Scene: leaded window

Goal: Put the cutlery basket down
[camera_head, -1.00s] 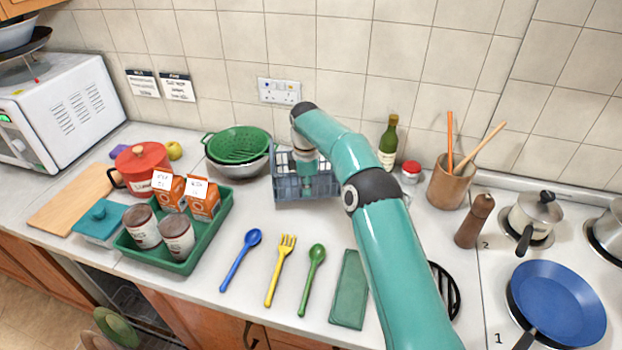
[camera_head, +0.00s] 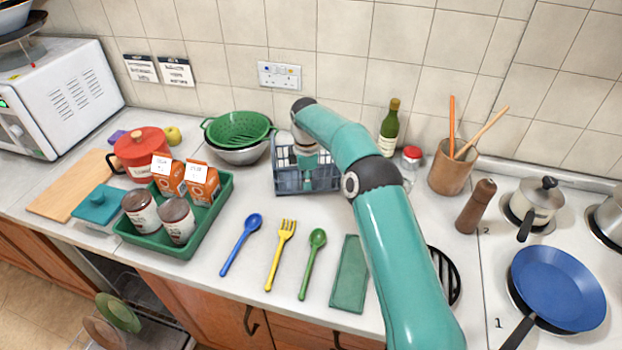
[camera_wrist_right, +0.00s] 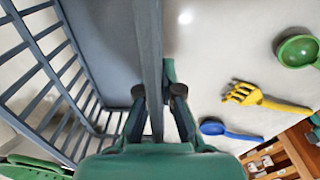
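The cutlery basket (camera_head: 306,181) is grey-blue with slatted walls. In the head view it is upright at the back of the counter, right of the green colander; I cannot tell whether its base touches the counter. My right gripper (camera_head: 306,176) reaches down at the basket, partly hidden by my arm. In the right wrist view, the right gripper's fingers (camera_wrist_right: 160,95) lie on both sides of a long grey bar of the basket (camera_wrist_right: 150,45), closed on it. Slatted basket wall (camera_wrist_right: 50,80) shows at left. My left gripper is in neither view.
A green colander in a metal bowl (camera_head: 240,155) stands close left. A bottle (camera_head: 389,130) and red-lidded jar (camera_head: 410,165) stand right. A blue spoon (camera_head: 240,245), yellow fork (camera_head: 280,255) and green spoon (camera_head: 312,265) lie in front.

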